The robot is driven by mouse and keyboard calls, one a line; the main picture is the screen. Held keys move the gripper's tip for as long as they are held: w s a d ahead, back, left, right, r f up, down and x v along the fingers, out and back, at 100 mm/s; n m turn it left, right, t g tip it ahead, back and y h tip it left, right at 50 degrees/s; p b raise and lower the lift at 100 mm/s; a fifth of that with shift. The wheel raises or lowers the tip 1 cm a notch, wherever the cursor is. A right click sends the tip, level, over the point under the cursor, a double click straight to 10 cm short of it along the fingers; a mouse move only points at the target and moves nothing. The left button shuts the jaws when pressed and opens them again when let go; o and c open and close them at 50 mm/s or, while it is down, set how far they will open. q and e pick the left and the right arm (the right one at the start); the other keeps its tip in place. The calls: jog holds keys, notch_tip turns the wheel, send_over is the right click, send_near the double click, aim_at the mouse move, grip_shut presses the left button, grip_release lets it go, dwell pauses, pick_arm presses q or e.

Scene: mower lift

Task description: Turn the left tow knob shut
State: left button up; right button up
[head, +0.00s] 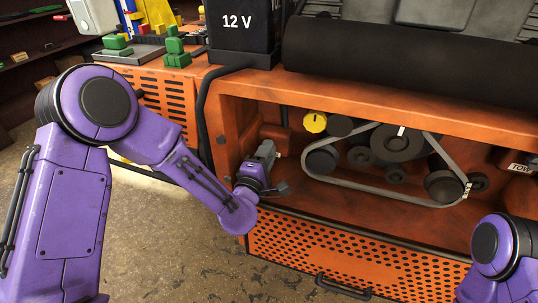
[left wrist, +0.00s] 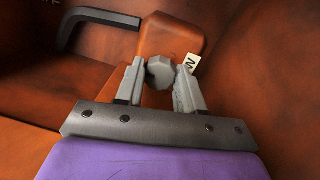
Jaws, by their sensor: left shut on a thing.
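The left tow knob (left wrist: 160,72) is a small grey faceted knob in front of an orange block (left wrist: 172,38). In the left wrist view it sits between the two grey fingers of my left gripper (left wrist: 160,88), which is shut on it. In the head view my left gripper (head: 268,152) reaches into the left end of the orange mower's open bay, and its fingers hide the knob. A white label (left wrist: 190,63), partly covered, shows the letter W beside the right finger. The knob's turn angle is hard to tell. My right gripper is out of view; only part of that arm shows.
A belt (head: 375,190) runs round several dark pulleys right of my left gripper, with a yellow cap (head: 315,122) above. A TOW label (head: 521,167) is at the bay's right end. A black cable (head: 203,115) hangs left of the bay. A 12 V battery (head: 240,40) stands above.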

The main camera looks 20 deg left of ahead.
pick_arm(q)
jog(key=shift+f, duration=0.1)
jog(key=o, duration=0.8)
jog(key=shift+c, duration=0.2)
jog(key=s+b, duration=0.1)
jog(key=s, duration=0.9)
jog(key=shift+s+a+f+b, duration=0.15)
jog(key=shift+s+f+b, duration=0.15)
jog(key=shift+f+b, duration=0.1)
